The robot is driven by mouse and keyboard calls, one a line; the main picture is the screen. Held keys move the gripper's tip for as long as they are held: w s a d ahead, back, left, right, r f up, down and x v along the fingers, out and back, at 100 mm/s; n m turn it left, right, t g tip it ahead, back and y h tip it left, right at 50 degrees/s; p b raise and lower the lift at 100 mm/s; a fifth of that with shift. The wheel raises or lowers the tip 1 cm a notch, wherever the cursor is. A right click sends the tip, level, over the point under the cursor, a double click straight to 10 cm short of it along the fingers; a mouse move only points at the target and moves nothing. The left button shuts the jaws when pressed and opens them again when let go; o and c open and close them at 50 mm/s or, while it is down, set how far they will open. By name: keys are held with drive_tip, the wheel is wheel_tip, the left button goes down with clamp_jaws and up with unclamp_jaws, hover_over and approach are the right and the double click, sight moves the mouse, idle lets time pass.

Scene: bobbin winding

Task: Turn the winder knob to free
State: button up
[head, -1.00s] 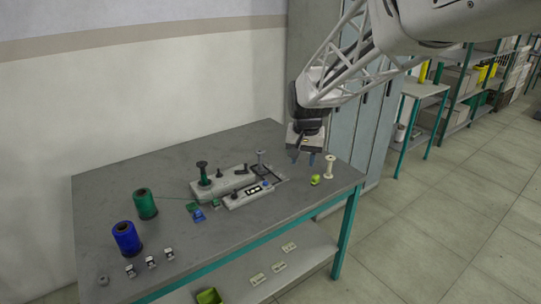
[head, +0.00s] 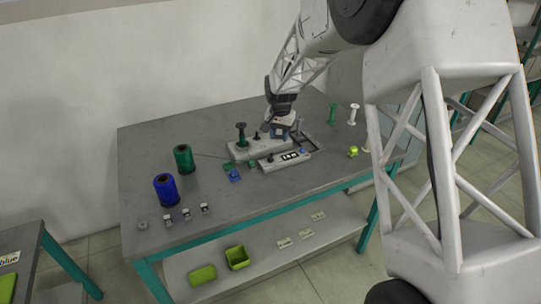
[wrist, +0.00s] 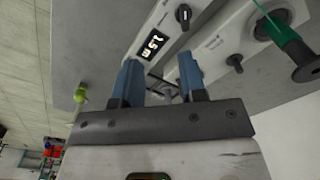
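The winder is a grey base (head: 240,153) with a green spool (head: 241,134) on a post at its left. In the wrist view a black knob (wrist: 234,62) stands on the winder base, beyond the right finger. Another black knob (wrist: 183,14) sits on the white box with the lit display (wrist: 150,45). I cannot read the labels by either knob. My gripper (wrist: 160,82) has its two blue fingers apart, with nothing held between them. In the head view my gripper (head: 283,132) hangs low over the winder's right part, hiding some of it. Contact is unclear.
A green cone (head: 184,158) and a blue cone (head: 167,190) stand at left; thread runs from the green one. A green bobbin (head: 332,113), a white bobbin (head: 353,114) and a yellow-green item (head: 352,152) are at right. Small clips (head: 186,214) lie at front left.

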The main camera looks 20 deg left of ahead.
sight(270, 155)
drive_tip(key=a+f, duration=0.1)
drive_tip(key=a, duration=0.1)
drive_tip(key=w+a+f, duration=0.1)
drive_tip(key=f, duration=0.1)
drive_tip(key=shift+a+f, duration=0.1)
drive_tip(key=shift+a, duration=0.3)
drive_tip(key=shift+f, duration=3.9)
drive_tip(key=shift+c, duration=0.4)
clamp_jaws()
